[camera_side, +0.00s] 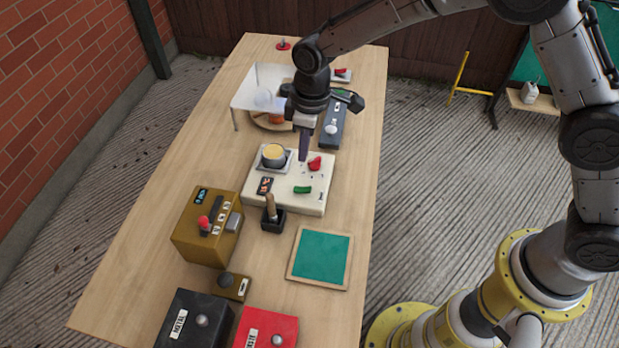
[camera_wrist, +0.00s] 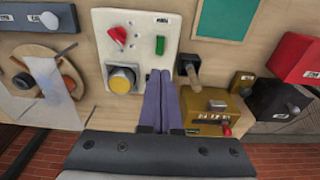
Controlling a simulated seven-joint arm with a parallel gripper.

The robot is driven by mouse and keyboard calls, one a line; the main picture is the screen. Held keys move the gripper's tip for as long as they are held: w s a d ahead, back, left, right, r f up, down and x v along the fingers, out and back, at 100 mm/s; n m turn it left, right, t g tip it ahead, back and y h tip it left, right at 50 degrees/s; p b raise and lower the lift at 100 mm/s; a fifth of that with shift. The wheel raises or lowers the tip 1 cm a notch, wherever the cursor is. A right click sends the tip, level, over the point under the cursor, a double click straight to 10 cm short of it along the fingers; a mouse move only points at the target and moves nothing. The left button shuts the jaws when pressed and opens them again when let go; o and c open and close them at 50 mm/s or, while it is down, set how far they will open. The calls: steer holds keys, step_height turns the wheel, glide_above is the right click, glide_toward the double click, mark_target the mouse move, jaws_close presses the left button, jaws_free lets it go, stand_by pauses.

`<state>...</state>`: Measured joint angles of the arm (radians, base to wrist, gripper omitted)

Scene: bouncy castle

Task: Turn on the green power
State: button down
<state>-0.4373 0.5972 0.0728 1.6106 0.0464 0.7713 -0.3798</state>
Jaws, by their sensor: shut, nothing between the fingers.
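A white control panel (camera_side: 322,178) lies on the wooden table; it also shows in the wrist view (camera_wrist: 142,32). On it are a green switch (camera_side: 302,190), a red switch (camera_side: 314,163) and a round yellow button (camera_side: 273,155) on a grey base. In the wrist view the green switch (camera_wrist: 160,45) is just beyond my fingertips, the red switch (camera_wrist: 117,34) is to its left and the yellow button (camera_wrist: 122,79) is beside my fingers. My gripper (camera_side: 304,158) is shut and empty, pointing down above the panel. I cannot tell whether it touches the panel.
A black-based lever (camera_side: 272,219) stands close to the panel's front edge. A brown box with a red knob (camera_side: 205,235), a green board (camera_side: 320,258) and black and red boxes (camera_side: 268,327) are nearer the camera. A grey slider box (camera_side: 333,128) and a clear stand (camera_side: 250,90) lie behind.

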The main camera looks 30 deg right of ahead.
mark_target(309, 189)
steer(key=f, duration=0.8)
steer(key=shift+s+d+f, duration=0.25)
steer(key=shift+s+f, duration=0.05)
steer(key=shift+f, duration=0.1)
steer(key=shift+s+d+f, duration=0.15)
steer(key=shift+f, duration=0.4)
steer(key=shift+s+d+f+t+y, duration=0.25)
steer(key=shift+d+f+t+y, duration=0.05)
steer(key=shift+f+t+y, duration=0.1)
steer(key=shift+a, duration=0.1)
steer(key=shift+w+a+r, duration=0.2)
steer(key=shift+w+a, duration=0.25)
steer(key=shift+w, duration=0.05)
